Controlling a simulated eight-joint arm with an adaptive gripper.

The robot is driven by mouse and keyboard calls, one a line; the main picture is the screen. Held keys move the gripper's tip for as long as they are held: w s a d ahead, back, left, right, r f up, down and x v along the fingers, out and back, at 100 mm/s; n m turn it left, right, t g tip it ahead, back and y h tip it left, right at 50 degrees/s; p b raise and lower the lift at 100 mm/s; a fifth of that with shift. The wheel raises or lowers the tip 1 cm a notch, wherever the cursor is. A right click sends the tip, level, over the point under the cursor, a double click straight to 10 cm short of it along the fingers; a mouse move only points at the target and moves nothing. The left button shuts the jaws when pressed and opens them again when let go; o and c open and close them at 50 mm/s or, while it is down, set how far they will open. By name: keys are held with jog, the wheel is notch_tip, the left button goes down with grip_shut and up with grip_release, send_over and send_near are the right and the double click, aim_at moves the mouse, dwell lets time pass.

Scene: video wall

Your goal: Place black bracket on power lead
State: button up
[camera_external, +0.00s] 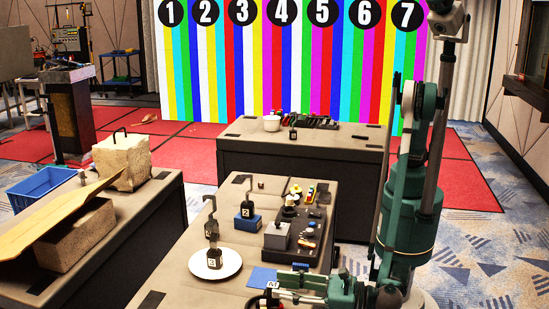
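I cannot tell for certain which thing is the black bracket or the power lead. A black numbered block with a grey hook-shaped top (212,256) stands on a white plate (232,266) on the near table. A similar black numbered piece (247,208) stands on a blue block (247,223) behind it. A third small black numbered piece (293,134) is on the far table. My gripper (272,298) is low at the bottom edge, near a dark rounded item and a blue flat piece (262,278). Its fingers are too small and partly cut off to read.
A dark tray (289,226) with several small items and a grey box (277,236) lies right of the plate.

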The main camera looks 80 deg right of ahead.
jog(key=s+p, duration=0.1)
jog(key=s, duration=0.7)
jog(key=shift+s, duration=0.25)
jog(key=shift+w, duration=0.1)
dwell(0.7)
